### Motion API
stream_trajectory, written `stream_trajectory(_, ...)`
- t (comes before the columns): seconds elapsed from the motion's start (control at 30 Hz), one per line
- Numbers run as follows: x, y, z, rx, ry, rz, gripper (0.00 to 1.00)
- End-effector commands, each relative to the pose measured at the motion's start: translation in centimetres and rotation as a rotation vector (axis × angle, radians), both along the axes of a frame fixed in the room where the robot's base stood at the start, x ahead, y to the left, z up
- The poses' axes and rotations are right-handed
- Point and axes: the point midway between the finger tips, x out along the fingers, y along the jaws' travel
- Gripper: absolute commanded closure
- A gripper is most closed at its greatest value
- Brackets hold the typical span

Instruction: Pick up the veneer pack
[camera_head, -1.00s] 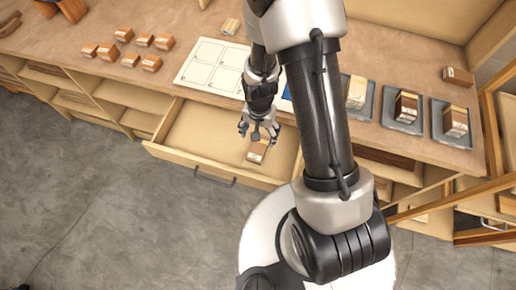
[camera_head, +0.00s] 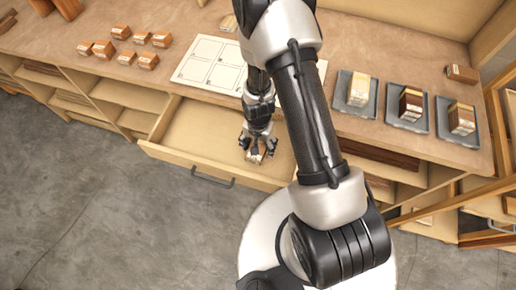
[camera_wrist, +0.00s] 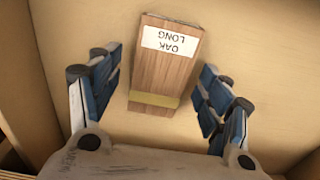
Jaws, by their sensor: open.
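The veneer pack (camera_wrist: 160,72) is a brown wooden block with a white label reading "OAK LONG" and a pale band near its lower end. It lies in the open drawer (camera_head: 195,128). In the wrist view my gripper (camera_wrist: 160,95) is open, with one blue-padded finger on each side of the pack and a gap on both sides. In the head view my gripper (camera_head: 259,150) is down in the drawer over the pack (camera_head: 256,158), which is mostly hidden by the fingers.
The drawer front with its dark handle (camera_head: 213,178) and the drawer walls surround the gripper. On the bench above are a white grid sheet (camera_head: 205,65), several small wooden blocks (camera_head: 141,38) at left, and grey trays (camera_head: 403,108) with packs at right.

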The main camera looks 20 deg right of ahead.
Motion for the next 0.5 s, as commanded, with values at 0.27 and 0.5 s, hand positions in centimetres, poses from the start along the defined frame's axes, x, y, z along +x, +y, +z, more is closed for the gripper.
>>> stream_trajectory(0.27,-0.01,0.00,0.08,0.000,0.000,0.000,0.42)
stream_trajectory(0.5,-0.03,0.00,0.09,0.001,0.001,0.000,0.58)
